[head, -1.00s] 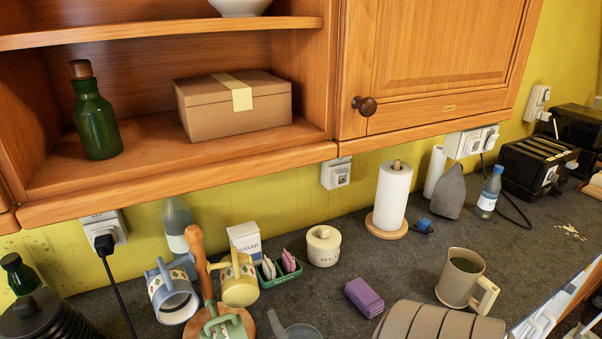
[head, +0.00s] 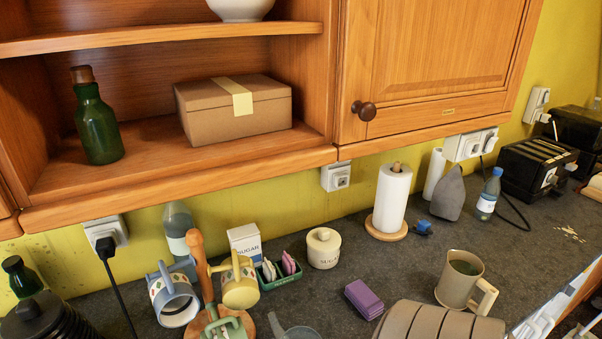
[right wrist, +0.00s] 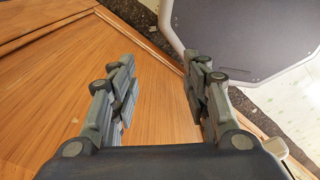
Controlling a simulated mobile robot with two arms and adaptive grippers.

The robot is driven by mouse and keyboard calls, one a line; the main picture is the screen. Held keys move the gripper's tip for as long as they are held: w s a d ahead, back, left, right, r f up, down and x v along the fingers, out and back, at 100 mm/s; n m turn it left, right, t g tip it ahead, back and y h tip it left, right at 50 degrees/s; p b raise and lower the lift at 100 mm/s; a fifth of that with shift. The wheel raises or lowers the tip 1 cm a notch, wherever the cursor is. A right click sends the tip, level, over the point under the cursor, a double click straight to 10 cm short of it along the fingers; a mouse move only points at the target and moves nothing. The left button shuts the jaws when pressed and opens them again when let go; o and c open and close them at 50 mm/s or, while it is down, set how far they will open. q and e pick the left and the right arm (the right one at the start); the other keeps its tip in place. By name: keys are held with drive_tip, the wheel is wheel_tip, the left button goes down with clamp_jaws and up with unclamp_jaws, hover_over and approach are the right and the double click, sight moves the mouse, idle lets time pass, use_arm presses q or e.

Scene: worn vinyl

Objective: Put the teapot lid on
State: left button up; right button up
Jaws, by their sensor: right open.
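I cannot pick out a teapot or a loose teapot lid for certain in either view. A dark ribbed vessel with a knobbed top (head: 38,316) is cut off at the lower left of the head view; I cannot tell what it is. A small blue-grey piece (head: 298,333) is cut off at the bottom edge and is also unclear. My right gripper (right wrist: 161,68) shows in the right wrist view, open and empty, its two fingers apart over a wooden surface. It does not show in the head view. My left gripper is in neither view.
The dark counter holds mugs on a wooden stand (head: 197,250), a lidded sugar pot (head: 323,252), a purple sponge (head: 364,299), a beige mug (head: 455,287) and a paper towel roll (head: 392,200). A wooden cabinet (head: 440,70) overhangs it. Counter between sponge and towel roll is clear.

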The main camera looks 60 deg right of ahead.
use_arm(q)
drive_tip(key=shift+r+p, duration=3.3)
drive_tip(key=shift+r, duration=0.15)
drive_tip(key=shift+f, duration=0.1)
